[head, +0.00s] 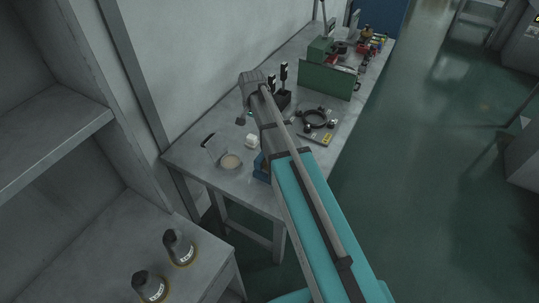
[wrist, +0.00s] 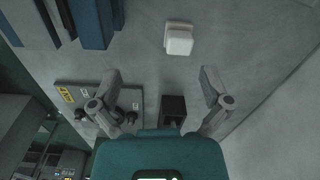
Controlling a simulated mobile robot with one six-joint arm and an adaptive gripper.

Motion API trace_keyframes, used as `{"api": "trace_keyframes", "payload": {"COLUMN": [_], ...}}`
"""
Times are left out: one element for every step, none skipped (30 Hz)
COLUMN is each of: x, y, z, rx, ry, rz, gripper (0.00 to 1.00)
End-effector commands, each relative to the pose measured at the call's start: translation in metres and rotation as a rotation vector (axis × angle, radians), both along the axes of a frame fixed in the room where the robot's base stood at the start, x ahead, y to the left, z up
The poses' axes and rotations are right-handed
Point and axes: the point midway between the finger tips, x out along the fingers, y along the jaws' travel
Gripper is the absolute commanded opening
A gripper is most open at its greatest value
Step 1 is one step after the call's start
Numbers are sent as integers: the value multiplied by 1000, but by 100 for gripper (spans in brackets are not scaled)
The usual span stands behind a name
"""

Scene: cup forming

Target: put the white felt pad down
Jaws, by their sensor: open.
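The white felt pad appears to be the small white block (head: 252,141) on the grey table, left of my arm. It also shows in the wrist view (wrist: 179,40), near the top centre, resting on the tabletop. My gripper (wrist: 159,74) has its two grey fingers spread wide, with nothing between them. The pad lies beyond the fingertips, apart from both. In the head view my arm hides most of the gripper and part of the table.
A blue container (head: 262,168) is partly hidden by my arm. A black ring fixture (head: 318,118) and green machine (head: 327,79) stand further back. Dark flasks (head: 178,247) stand on a lower-left surface.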

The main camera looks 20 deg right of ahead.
Motion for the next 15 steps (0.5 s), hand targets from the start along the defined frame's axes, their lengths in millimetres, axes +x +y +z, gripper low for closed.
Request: {"api": "trace_keyframes", "payload": {"x": [-24,-35,-50,-61,-73,-89,-100,-112,-126,-137,-147,-158,-166,-173,-181], "y": [-2,-3,-4,-5,-6,-7,-8,-8,-10,-10,-11,-12,-12,-13,-13], "z": [0,0,0,0,0,0,0,0,0,0,0,0,0,0,0], "rx": [-1,-1,-2,-2,-3,-3,-3,-4,-3,-4,-5,-4,-5,-4,-5], "ry": [1,1,2,2,3,3,4,4,5,5,5,6,6,7,7], "rz": [43,74,120,156,193,242,280,317,365,400,433,474,503,529,560], "gripper": [98,98,98,98,98,98,98,98,98,98,98,98,98,98,98]}}
